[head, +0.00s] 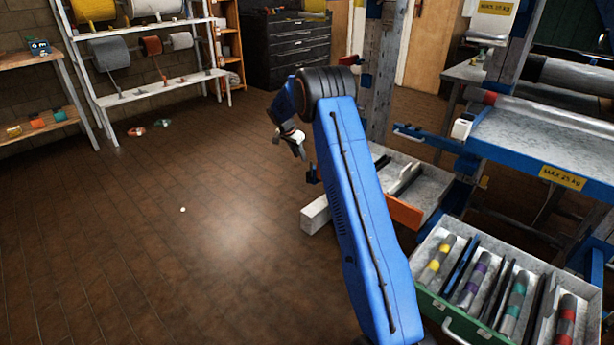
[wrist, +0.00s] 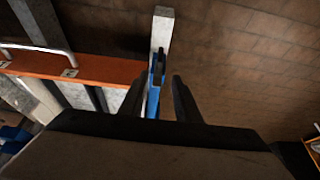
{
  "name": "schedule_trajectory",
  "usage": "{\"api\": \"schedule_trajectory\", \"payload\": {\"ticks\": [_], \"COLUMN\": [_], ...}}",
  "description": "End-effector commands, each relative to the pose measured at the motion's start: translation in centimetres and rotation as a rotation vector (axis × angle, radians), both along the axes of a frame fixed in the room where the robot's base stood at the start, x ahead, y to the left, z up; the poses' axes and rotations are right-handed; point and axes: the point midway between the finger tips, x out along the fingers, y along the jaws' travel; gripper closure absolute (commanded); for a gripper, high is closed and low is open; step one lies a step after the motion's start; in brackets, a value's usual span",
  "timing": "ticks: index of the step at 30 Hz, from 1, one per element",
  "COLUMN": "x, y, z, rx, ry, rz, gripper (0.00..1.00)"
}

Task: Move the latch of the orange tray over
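The orange tray shows its orange front (head: 404,212) at the lower centre of the head view, partly hidden behind my arm. In the wrist view the orange front (wrist: 95,69) crosses the upper left. A blue bar with a black knob, which looks like the latch (wrist: 157,72), stands beside the tray's end in the wrist view. A small dark blue piece (head: 312,174), probably the same latch, shows left of my arm in the head view. My gripper (wrist: 159,82) is open and empty. The latch appears between its fingers in the picture; I cannot tell the depth gap or any contact.
A pale grey beam end (head: 315,214) sticks out left of the tray. A green-fronted drawer (head: 460,325) with several banded rolls is at the lower right. A blue-edged bench (head: 545,140) stands on the right. The floor (head: 150,235) on the left is mostly clear.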

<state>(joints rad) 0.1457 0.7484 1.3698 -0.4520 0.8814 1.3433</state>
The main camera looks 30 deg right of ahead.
Motion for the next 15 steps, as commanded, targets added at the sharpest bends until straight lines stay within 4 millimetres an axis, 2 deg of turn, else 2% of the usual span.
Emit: {"api": "schedule_trajectory", "payload": {"ticks": [15], "x": [1.1], "y": [-3.3], "z": [-8.5], "rx": [0.0], "ry": [0.002], "rz": [-0.001], "gripper": [0.7]}}
